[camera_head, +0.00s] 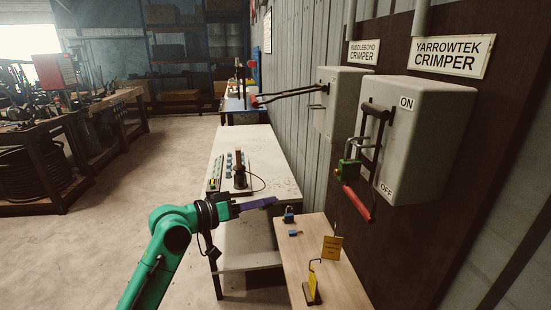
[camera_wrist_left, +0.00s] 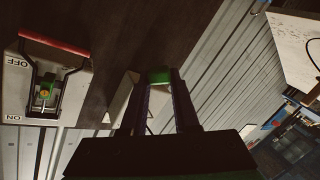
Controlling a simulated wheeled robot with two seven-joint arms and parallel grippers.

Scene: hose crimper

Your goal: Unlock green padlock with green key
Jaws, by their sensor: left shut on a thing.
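The green padlock (camera_head: 348,172) hangs on the lever hardware of the grey Yarrowtek crimper switch box (camera_head: 425,140). It also shows at the left of the left wrist view (camera_wrist_left: 47,86). My left gripper (camera_head: 274,201) is left of the box, above the gap between the white table and the small wooden table. In the left wrist view its fingers (camera_wrist_left: 160,84) are shut on a small green piece (camera_wrist_left: 160,76), which looks like the green key. The key's far end is hidden, and the gripper is apart from the padlock. My right gripper is not in view.
A blue padlock (camera_head: 289,214) and a small blue item (camera_head: 293,233) lie on the wooden table (camera_head: 318,222). Yellow tags (camera_head: 332,247) stand there. The Riddlebond box (camera_head: 340,95) is farther back. A red-ended lever (camera_head: 358,203) sticks out below the green padlock.

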